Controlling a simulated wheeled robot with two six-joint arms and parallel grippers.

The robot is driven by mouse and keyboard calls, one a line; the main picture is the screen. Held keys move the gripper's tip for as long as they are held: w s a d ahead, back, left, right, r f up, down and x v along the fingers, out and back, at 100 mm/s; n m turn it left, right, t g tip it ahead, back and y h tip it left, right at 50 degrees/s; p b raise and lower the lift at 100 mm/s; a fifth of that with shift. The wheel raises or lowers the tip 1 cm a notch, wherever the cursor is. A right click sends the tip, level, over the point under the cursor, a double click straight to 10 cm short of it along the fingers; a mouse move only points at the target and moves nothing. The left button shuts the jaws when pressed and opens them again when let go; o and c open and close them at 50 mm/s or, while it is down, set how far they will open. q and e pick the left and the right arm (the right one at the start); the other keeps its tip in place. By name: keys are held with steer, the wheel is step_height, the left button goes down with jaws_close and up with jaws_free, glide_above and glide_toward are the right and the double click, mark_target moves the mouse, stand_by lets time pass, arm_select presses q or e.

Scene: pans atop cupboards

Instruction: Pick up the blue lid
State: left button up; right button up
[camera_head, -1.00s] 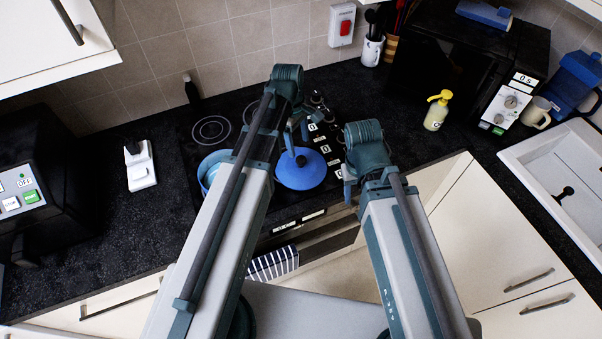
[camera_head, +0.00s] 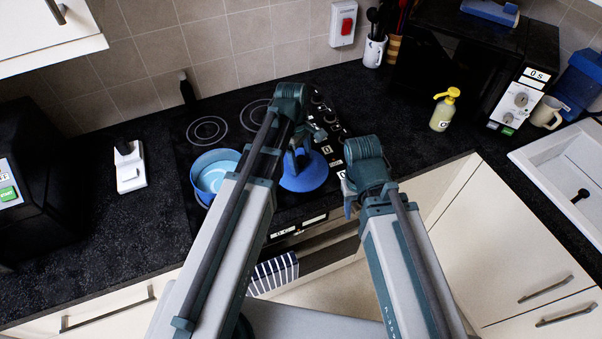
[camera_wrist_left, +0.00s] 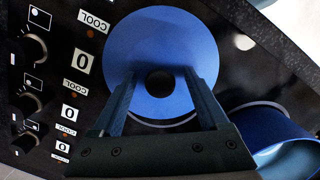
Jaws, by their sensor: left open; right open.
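The blue lid (camera_head: 305,174) lies on the black hob, partly hidden behind my left arm in the head view. In the left wrist view the lid (camera_wrist_left: 160,45) is a blue disc with a dark round knob (camera_wrist_left: 160,83) at its middle. My left gripper (camera_wrist_left: 162,80) is open, with one finger on each side of the knob in that view; I cannot tell whether it touches. In the head view my left gripper (camera_head: 297,160) is over the lid. My right gripper (camera_head: 348,200) is open and empty, to the right of the lid near the counter's front edge.
A blue pan (camera_head: 208,172) stands on the hob (camera_head: 235,135) just left of the lid. Knobs line the hob's right side. A yellow-topped bottle (camera_head: 445,108), a mug (camera_head: 547,112) and a microwave (camera_head: 470,60) stand at the right. The counter (camera_head: 120,225) at left is mostly clear.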

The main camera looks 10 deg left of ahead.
arm_select(q)
jaws_close()
stand_by(0.4)
